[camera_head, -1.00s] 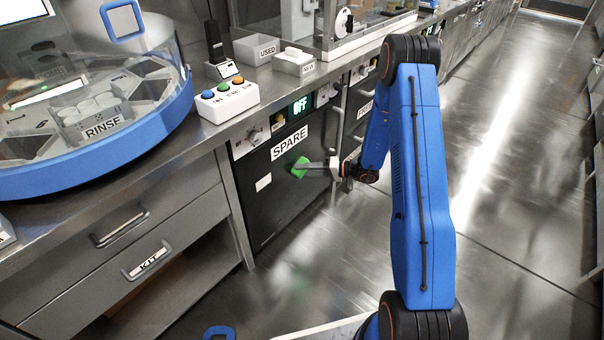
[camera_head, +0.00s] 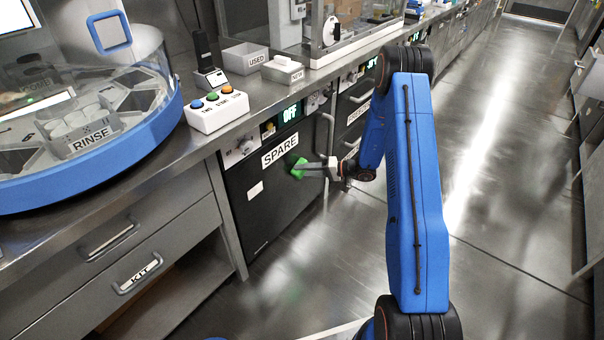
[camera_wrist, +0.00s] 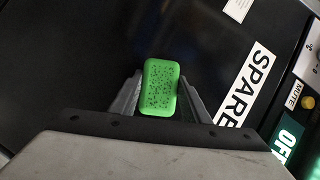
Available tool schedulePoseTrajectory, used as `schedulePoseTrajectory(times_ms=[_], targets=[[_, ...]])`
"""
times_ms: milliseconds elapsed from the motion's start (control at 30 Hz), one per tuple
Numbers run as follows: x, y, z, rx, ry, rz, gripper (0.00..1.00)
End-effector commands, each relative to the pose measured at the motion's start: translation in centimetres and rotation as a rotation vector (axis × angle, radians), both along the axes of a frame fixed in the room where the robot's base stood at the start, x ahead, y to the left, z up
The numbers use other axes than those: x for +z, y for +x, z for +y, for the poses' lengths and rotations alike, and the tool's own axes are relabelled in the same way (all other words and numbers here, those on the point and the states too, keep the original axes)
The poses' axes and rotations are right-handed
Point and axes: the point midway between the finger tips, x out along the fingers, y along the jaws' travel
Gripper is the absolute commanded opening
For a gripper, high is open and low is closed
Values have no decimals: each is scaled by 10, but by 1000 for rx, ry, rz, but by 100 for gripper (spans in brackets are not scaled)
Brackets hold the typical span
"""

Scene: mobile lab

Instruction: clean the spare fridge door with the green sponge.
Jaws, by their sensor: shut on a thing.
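The black spare fridge door (camera_head: 262,205) carries a white SPARE label and sits under the counter in the head view. It fills most of the background in the wrist view (camera_wrist: 75,55). The green sponge (camera_head: 299,168) is at the door's upper right part, below and beside the label. My gripper (camera_head: 312,167) is shut on the sponge. In the wrist view the sponge (camera_wrist: 159,87) stands between the two fingers, with its speckled face showing. Whether the sponge touches the door I cannot tell.
The door's handle (camera_head: 328,135) stands at its right edge, close to my gripper. The control panel with an OFF display (camera_head: 290,113) is above the door. A box with coloured buttons (camera_head: 217,110) sits on the counter. The floor (camera_head: 500,190) at right is clear.

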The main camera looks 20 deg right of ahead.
Motion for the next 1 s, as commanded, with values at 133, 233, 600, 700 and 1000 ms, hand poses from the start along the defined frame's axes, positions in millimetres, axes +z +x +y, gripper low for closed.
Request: schedulePoseTrajectory(times_ms=[133,233,600,700,1000], targets=[[0,1,3,1,0,0,18],[0,-2,6,2,0,0,18],[0,-18,27,2,0,0,18],[0,-22,31,2,0,-1,18],[0,-28,39,2,1,1,18]])
